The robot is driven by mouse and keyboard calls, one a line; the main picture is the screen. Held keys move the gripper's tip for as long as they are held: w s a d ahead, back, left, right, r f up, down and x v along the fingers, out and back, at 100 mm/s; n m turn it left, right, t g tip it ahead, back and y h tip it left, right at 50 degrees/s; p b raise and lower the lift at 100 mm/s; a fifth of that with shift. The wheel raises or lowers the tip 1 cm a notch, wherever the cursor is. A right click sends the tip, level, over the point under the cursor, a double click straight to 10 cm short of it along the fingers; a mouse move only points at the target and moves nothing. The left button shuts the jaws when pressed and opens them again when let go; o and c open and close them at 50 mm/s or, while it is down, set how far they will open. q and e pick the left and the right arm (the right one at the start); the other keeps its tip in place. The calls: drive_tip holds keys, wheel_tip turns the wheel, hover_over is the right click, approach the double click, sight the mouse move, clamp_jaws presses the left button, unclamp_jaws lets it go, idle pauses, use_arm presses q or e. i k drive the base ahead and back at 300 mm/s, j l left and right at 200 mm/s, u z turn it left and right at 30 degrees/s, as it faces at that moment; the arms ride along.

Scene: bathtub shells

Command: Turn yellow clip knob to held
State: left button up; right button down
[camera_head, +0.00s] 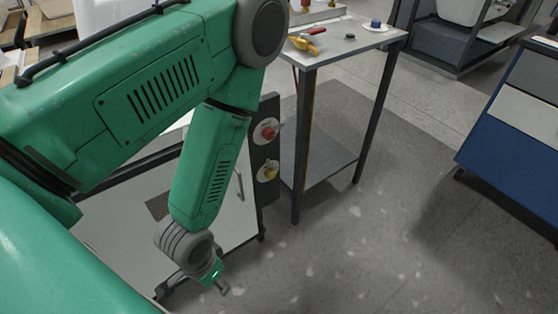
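The yellow clip knob (268,171) sits on a pale round plate on the dark upright panel (266,205), below a red knob (267,131). Its pointing direction is too small to read. My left arm comes in from the left and hangs down in front of the white board. My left gripper (220,285) is low, below and to the left of the yellow knob, and apart from it. Its fingers are small and mostly hidden by the wrist, so their opening is unclear. My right gripper is not in view.
A grey side table (365,42) with a yellow-and-red tool (305,41) and a blue item (375,24) stands right behind the panel. A white board on a wheeled frame (110,225) is behind my arm. A blue cabinet (510,125) is at right. The floor between is clear.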

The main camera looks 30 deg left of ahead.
sight(270, 173)
drive_tip(key=i+l, duration=0.35)
drive_tip(key=i+l+u, duration=0.4)
drive_tip(key=l, duration=0.2)
drive_tip(key=l+u, duration=0.2)
drive_tip(key=i+l+u, duration=0.2)
drive_tip(key=l, duration=0.3)
drive_tip(key=u, duration=0.4)
